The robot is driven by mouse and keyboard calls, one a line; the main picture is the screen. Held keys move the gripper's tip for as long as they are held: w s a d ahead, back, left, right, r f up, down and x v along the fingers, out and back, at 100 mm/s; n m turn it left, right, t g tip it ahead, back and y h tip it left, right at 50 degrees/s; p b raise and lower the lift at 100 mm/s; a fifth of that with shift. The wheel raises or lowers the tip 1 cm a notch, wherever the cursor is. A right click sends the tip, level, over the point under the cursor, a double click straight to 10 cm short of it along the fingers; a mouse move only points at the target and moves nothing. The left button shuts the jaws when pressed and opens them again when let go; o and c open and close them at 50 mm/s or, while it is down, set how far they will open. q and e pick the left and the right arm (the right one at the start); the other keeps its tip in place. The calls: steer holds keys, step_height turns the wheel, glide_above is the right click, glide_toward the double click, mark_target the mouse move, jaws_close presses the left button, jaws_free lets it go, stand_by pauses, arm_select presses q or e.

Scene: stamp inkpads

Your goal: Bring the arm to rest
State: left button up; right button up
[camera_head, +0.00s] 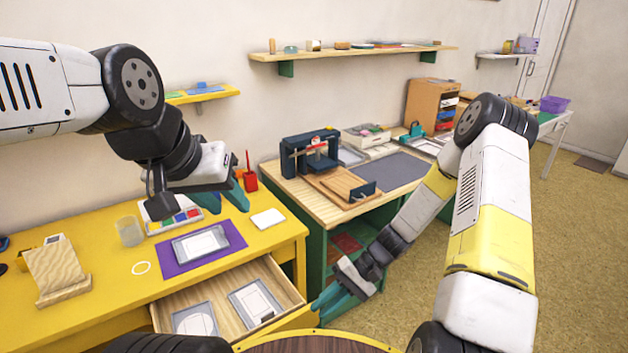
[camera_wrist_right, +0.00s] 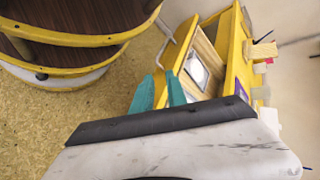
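My left gripper (camera_head: 232,202) hangs in the air above the back right part of the yellow desk (camera_head: 92,291) in the head view. Its teal fingers look apart, with nothing seen between them. My right gripper (camera_head: 327,298) is low, in front of the green cabinet and beside the desk's open drawer (camera_head: 283,274). The right wrist view shows its two teal fingers (camera_wrist_right: 162,90) with a gap between them and nothing held. The drawer's yellow front lies just beyond the fingers in that view.
A purple mat (camera_head: 170,262) with a framed plate (camera_head: 201,243) lies on the desk. The drawer holds framed plates. A green cabinet (camera_head: 312,238) carries a dark press (camera_head: 308,150). A wall shelf (camera_head: 360,54) is behind. Open floor (camera_head: 575,235) lies to the right.

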steer(key=d+r+n+t+h, duration=0.1)
steer(key=d+r+t+h, duration=0.2)
steer(key=r, duration=0.8)
steer(key=d+r+n+t+h, duration=0.15)
steer(key=d+r, duration=0.25)
steer(key=r, duration=0.7)
steer(key=s+d+r+m+t+h, duration=0.1)
steer(key=s+d+r+t, duration=0.1)
steer(key=r, duration=0.5)
steer(key=s+d+r+t+h, duration=0.2)
steer(key=s+r+t, duration=0.2)
steer(key=s+r, duration=0.2)
steer(key=shift+s+d+r+m, duration=0.2)
steer(key=shift+d+r+m, duration=0.2)
steer(key=shift+r, duration=0.7)
steer(key=shift+a, duration=0.1)
